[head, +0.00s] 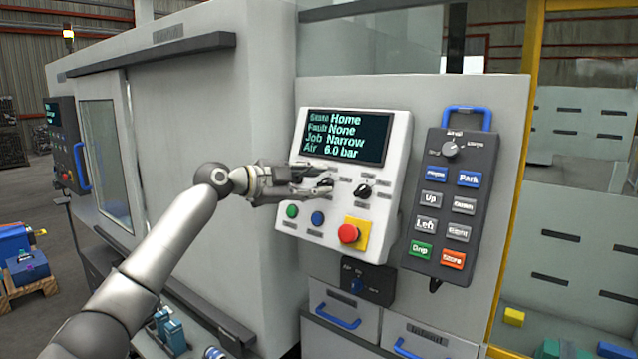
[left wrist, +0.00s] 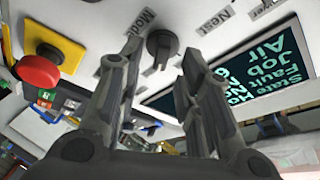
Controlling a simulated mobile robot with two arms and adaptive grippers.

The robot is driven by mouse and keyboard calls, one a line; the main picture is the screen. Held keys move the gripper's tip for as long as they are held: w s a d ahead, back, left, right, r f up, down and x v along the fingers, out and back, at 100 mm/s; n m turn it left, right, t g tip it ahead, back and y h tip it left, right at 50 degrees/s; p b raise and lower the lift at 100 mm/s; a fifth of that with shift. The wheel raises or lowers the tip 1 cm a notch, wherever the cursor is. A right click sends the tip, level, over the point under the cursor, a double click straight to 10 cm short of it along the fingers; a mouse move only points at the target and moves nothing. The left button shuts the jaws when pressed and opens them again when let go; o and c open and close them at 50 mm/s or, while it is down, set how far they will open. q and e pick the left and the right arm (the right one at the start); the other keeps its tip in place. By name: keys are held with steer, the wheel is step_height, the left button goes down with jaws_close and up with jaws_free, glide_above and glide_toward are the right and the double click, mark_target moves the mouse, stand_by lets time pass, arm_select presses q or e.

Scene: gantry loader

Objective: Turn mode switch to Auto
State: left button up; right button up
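The mode switch (left wrist: 162,45) is a dark round knob on the white control panel (head: 384,172), with a "Mode" label beside it in the left wrist view. In the head view a dark knob (head: 325,184) shows at my left fingertips and appears to be this switch. My left gripper (head: 318,182) comes at the panel from the left. In the left wrist view my left gripper (left wrist: 160,62) is open, with the knob between and beyond its fingertips; a gap shows on both sides. The knob's pointer setting is too small to read. My right gripper is not in view.
A second dark knob (head: 364,191) sits just right of the fingertips. Below are a green button (head: 292,211), a blue button (head: 317,218) and a red emergency stop (head: 348,233). The screen (head: 347,136) is above. A grey pendant (head: 450,205) hangs at the right.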

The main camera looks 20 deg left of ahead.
arm_select(q)
steer(key=v, duration=1)
steer(key=shift+s+a, duration=0.15)
steer(key=shift+s, duration=0.1)
steer(key=shift+r, duration=0.1)
